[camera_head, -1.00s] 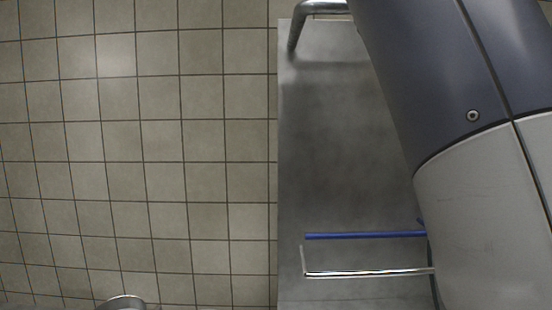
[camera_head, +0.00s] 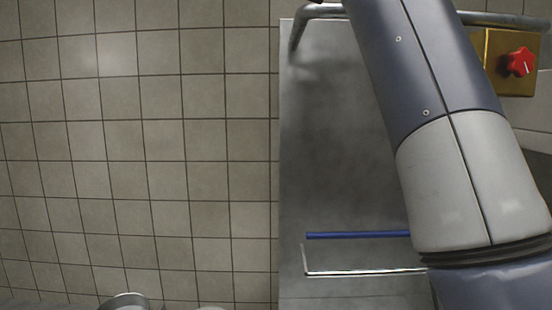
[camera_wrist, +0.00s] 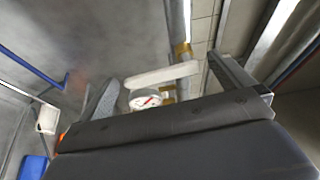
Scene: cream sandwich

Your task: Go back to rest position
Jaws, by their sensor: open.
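My gripper (camera_wrist: 164,70) shows in the wrist view, its two fingers spread well apart with nothing held between them. It is out of sight in the head view, where my grey and blue arm crosses the right side from the top to the lower right corner. A round white gauge with a red needle (camera_wrist: 145,100) shows beyond the fingers in the wrist view, partly behind my gripper's body.
A grey metal panel (camera_head: 340,150) has a blue bar (camera_head: 355,235) and a thin shiny rail (camera_head: 360,272) low on it. A red knob (camera_head: 521,62) sits on a brass plate at upper right. A metal pipe (camera_head: 500,19) runs along the top. The tiled surface (camera_head: 140,150) at left is mostly clear.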

